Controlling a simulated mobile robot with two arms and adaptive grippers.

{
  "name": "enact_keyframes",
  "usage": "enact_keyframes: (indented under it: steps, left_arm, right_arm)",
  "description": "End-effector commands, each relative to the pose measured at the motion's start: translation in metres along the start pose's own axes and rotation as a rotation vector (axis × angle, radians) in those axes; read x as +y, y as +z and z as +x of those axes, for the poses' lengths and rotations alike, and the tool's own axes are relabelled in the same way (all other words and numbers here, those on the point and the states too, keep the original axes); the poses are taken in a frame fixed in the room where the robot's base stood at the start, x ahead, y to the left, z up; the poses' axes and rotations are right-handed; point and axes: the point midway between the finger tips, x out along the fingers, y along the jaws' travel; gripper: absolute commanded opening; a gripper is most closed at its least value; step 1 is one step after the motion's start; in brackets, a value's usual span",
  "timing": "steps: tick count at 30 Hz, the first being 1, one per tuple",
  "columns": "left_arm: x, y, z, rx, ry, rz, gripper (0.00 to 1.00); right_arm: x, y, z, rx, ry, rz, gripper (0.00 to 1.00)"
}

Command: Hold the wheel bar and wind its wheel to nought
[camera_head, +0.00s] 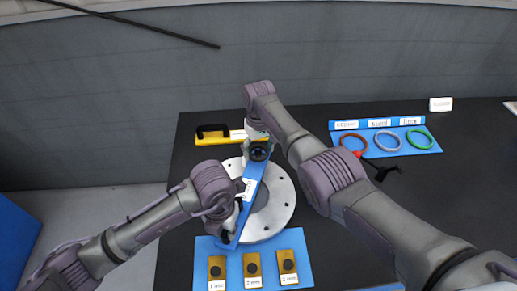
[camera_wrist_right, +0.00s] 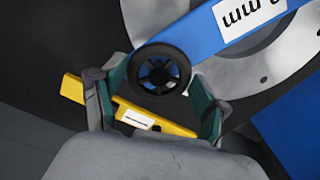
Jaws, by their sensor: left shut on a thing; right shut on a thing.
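The wheel bar (camera_head: 252,190) is a long blue bar with a white label, lying slantwise across a round pale flange (camera_head: 283,200). Its black spoked wheel (camera_wrist_right: 160,70) is at the bar's far end and also shows in the head view (camera_head: 259,152). My left gripper (camera_head: 229,233) is shut on the near end of the bar; its fingers are partly hidden. My right gripper (camera_wrist_right: 163,100) is shut on the wheel, one green-padded finger on each side. The label's reading is too small and cut off to tell the wheel's setting.
A yellow tool (camera_head: 236,135) with a black handle lies behind the flange. A blue mat (camera_head: 300,250) with three brass blocks lies in front. A blue board (camera_head: 425,147) with three rings is at the right, with a black tool (camera_head: 385,171) near it. The dark table's right side is mostly clear.

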Motion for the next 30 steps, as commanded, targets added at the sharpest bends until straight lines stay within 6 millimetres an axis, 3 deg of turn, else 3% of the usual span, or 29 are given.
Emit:
enact_keyframes:
  steps: [7, 8, 12, 23, 30]
  left_arm:
    - [0.001, 0.000, 0.000, 0.002, 0.003, 0.000, 0.00]
    - [0.001, 0.000, 0.000, 0.002, 0.004, 0.000, 0.00]
    - [0.001, 0.000, 0.000, 0.002, 0.004, -0.001, 0.00]
    - [0.001, 0.000, 0.000, 0.001, 0.003, -0.002, 0.00]
    - [0.001, 0.000, 0.000, 0.001, 0.003, -0.002, 0.00]
  right_arm:
    - [0.001, 0.000, -0.001, 0.001, 0.003, -0.005, 0.39]
    - [0.001, 0.000, -0.001, 0.001, 0.003, -0.005, 0.77]
    - [0.001, 0.000, -0.001, 0.001, 0.003, -0.003, 0.97]
    - [0.000, -0.001, -0.003, 0.001, 0.001, 0.000, 0.97]
    - [0.001, -0.002, -0.035, 0.006, 0.001, 0.000, 0.97]
